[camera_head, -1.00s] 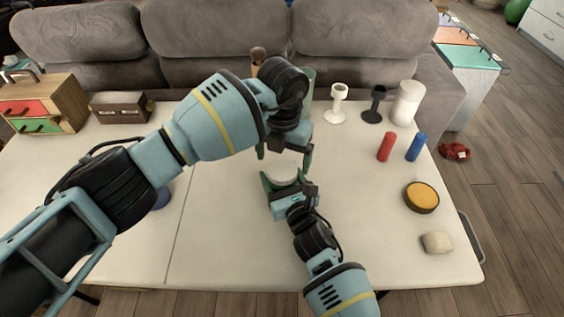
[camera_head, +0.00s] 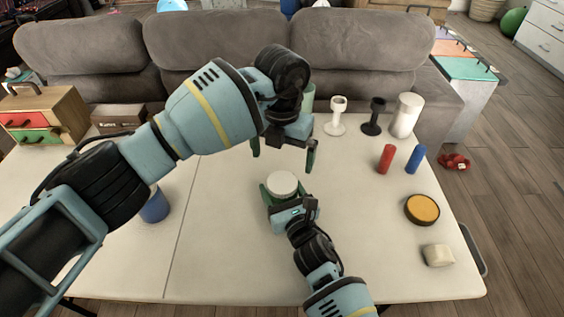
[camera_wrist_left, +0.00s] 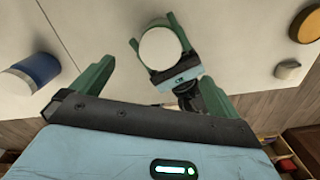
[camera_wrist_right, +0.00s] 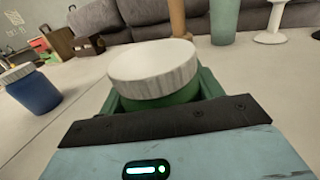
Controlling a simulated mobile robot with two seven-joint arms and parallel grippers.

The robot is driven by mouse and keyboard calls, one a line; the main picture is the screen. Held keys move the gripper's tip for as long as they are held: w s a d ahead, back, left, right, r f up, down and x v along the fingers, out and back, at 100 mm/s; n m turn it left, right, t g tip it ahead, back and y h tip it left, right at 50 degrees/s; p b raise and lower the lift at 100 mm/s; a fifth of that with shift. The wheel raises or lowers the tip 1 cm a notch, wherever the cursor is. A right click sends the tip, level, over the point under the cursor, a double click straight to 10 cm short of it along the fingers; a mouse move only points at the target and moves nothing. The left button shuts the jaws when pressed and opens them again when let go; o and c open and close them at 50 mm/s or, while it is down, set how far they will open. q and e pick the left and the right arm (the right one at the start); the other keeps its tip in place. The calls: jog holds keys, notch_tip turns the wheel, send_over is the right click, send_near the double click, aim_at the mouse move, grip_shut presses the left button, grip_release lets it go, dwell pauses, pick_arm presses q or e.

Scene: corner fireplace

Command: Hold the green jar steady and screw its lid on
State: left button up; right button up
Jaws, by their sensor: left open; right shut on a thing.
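The green jar (camera_wrist_right: 160,99) stands on the table between the fingers of my right gripper (camera_head: 281,190), which is shut on it. In the head view the lid (camera_head: 282,183) covers most of the jar. My left gripper (camera_head: 284,155) is open and empty, above and behind the jar. In the left wrist view the lid (camera_wrist_left: 161,50) is beyond and between the left gripper's open fingers, apart from them.
A blue jar with a white lid (camera_wrist_right: 32,91) stands to the left, partly behind my left arm. Red (camera_head: 386,158) and blue (camera_head: 415,158) cylinders, candle holders (camera_head: 337,117), a yellow-topped round dish (camera_head: 421,209) and a pale block (camera_head: 437,255) are on the right. A sofa (camera_head: 215,50) stands behind.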

pick_arm(q)
notch_tip(320, 180, up, 9)
jog(key=shift+f, duration=0.2)
pick_arm(e)
jog(key=o, duration=2)
jog(key=shift+c, duration=0.2)
pick_arm(q)
jog(key=shift+r, duration=0.3)
pick_arm(e)
jog(key=shift+v, duration=3.95)
